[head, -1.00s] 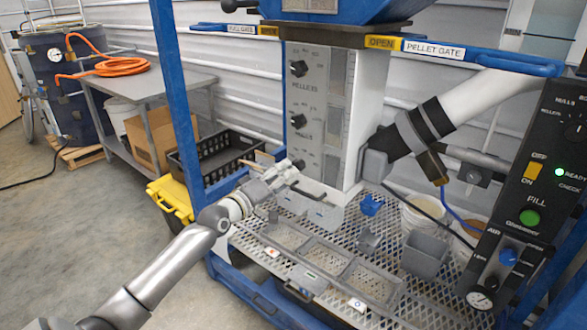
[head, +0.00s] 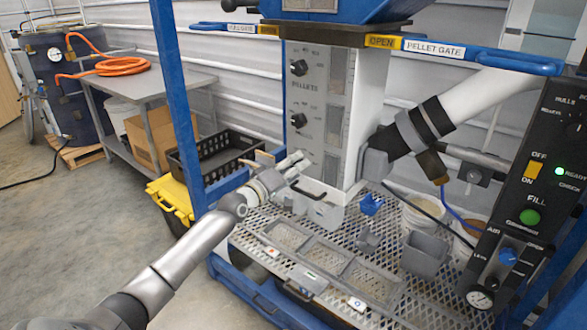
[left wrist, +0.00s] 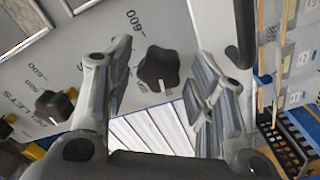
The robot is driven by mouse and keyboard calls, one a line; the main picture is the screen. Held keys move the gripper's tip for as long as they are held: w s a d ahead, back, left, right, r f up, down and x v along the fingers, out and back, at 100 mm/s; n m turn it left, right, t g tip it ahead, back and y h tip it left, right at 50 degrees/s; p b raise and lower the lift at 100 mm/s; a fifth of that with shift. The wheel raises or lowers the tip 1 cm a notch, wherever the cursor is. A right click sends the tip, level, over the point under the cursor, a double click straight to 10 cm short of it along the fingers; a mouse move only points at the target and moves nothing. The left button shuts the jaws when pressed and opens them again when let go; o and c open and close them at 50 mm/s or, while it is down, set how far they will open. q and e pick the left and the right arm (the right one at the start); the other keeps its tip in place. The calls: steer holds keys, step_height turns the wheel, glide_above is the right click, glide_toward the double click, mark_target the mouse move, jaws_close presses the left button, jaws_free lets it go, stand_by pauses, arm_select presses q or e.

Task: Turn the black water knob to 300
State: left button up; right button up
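A grey panel (head: 318,100) on the hopper's front carries an upper black knob (head: 299,67) and a lower black knob (head: 299,120). In the left wrist view, one black lobed knob (left wrist: 158,68) shows between my fingers, with a "600" mark near it. Another black knob (left wrist: 55,104) lies left of the fingers beside the "PELLETS" lettering. My left gripper (head: 298,160) is open and empty, just below the lower knob in the head view. In the left wrist view its fingers (left wrist: 165,85) stand apart on either side of the knob, with no visible contact. The knob's name is not readable. My right gripper is not in view.
A blue post (head: 178,90) stands left of the panel. A mesh shelf (head: 265,240) with grey frames lies below the gripper. A black handle (head: 308,190) sits low on the hopper. A control box (head: 540,190) stands at the right.

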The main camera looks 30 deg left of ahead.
arm_select(q)
steer(key=c, duration=0.7)
steer(key=shift+o, duration=0.2)
steer(key=shift+m, duration=0.4)
steer(key=m+b, duration=0.1)
steer(key=m, duration=0.1)
steer(key=shift+m, duration=2.5)
steer(key=o, duration=1)
steer(key=shift+s, duration=0.1)
